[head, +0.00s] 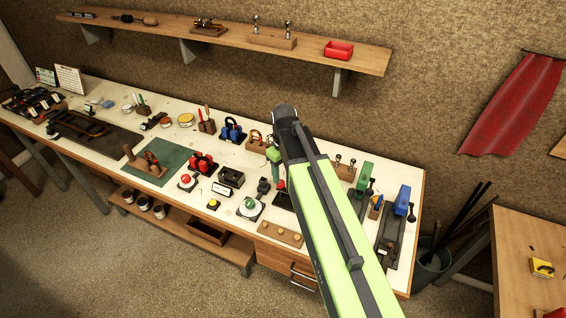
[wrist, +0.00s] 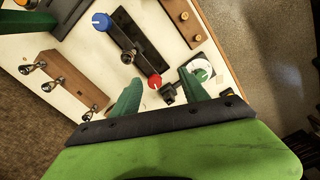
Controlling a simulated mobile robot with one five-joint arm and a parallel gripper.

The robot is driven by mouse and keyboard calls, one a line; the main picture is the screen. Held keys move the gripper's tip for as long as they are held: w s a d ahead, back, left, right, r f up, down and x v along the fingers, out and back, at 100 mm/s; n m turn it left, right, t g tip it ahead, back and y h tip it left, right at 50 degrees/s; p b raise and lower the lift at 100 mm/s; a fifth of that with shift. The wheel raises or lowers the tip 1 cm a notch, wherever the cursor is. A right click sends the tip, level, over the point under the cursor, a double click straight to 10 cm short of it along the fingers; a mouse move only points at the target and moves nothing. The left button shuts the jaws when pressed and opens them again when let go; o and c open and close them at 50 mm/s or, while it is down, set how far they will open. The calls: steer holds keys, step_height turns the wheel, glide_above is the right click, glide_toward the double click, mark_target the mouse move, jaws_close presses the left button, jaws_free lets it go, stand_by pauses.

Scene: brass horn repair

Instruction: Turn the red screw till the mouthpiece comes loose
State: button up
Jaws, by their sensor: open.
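A red screw knob (wrist: 155,82) with a white mark sits at one end of a dark plate (wrist: 126,20) in the wrist view. A blue knob (wrist: 100,22) stands on the same fixture, with a small metal piece between them that I cannot clearly identify as the mouthpiece. In the head view the red knob (head: 281,186) shows just beside my arm, which hides most of the fixture. My gripper (wrist: 160,92) is open, its green fingers either side of the red knob in the picture, not visibly touching it. One green finger shows in the head view (head: 273,155).
A wooden rack with several metal mouthpieces (wrist: 60,80) lies to the left in the wrist view. A white disc with a green knob (head: 250,205) and a black box (head: 231,177) stand close by. The bench (head: 160,196) is crowded; a shelf (head: 230,37) hangs above.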

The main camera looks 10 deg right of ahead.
steer(key=w+r+n+p, duration=0.3)
steer(key=w+r+p, duration=0.15)
steer(key=r, duration=0.35)
steer(key=b, duration=1.8)
glide_toward(281, 182)
steer(key=f, duration=0.9)
steer(key=shift+s+a, duration=0.1)
steer(key=shift+a, duration=0.1)
steer(key=shift+r, duration=0.15)
steer(key=shift+c, duration=0.2)
jaws_close()
steer(key=shift+d+r, duration=0.1)
steer(key=shift+d, duration=0.1)
steer(key=shift+a, duration=0.1)
